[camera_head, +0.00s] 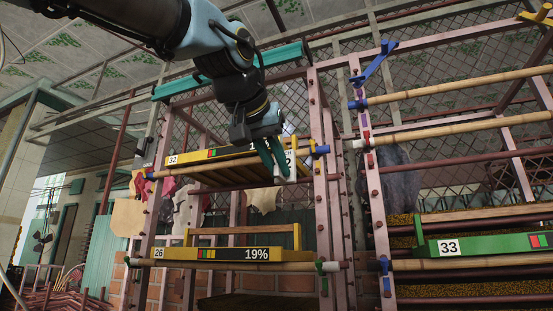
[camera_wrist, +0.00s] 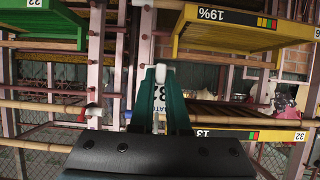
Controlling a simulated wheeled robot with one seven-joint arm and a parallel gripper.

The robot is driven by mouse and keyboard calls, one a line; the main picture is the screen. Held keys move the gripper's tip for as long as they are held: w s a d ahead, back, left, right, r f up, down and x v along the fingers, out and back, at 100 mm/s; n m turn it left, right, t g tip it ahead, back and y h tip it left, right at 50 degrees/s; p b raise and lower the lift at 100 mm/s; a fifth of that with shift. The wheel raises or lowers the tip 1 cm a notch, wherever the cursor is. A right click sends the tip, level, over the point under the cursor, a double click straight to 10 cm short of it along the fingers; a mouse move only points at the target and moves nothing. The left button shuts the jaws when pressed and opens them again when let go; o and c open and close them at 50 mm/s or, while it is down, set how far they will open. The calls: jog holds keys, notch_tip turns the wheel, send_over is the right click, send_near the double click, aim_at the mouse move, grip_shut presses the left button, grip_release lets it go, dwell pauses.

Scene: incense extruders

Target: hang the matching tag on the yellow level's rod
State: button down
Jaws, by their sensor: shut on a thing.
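My gripper (camera_head: 274,160) reaches down to the right end of the upper yellow level (camera_head: 215,156), which is labelled 32. It is shut on a white tag (camera_head: 290,162), which shows a "2" beside the fingers. The fingers also show in the wrist view (camera_wrist: 160,85), where the tag (camera_wrist: 158,101) is partly hidden behind them and its full number cannot be read. A blue rod end (camera_head: 319,151) is just right of the tag. I cannot tell whether the tag touches the rod.
A lower yellow level (camera_head: 222,254), labelled 26 and 19%, lies below. A green level (camera_head: 485,244), labelled 33, is at the right. Pink rack posts (camera_head: 320,200) and bamboo rods (camera_head: 460,131) stand close around. A blue bracket (camera_head: 373,62) projects at upper right.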

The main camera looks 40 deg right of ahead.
jog(key=shift+w+d+r+p, duration=0.1)
jog(key=shift+w+d+p, duration=0.4)
jog(key=shift+p, duration=1.1)
jog(key=shift+w+d+p, duration=0.35)
jog(key=shift+d+p, duration=0.4)
jog(key=shift+p, duration=0.8)
jog(key=shift+w+d+r+p, duration=0.1)
jog(key=shift+w+d+p, duration=0.4)
jog(key=shift+p, duration=1.1)
jog(key=r+x, duration=0.1)
jog(key=x, duration=0.9)
jog(key=shift+d+r, duration=0.2)
jog(key=shift+d, duration=0.2)
jog(key=c, duration=0.5)
grip_release()
jog(key=shift+a, duration=0.1)
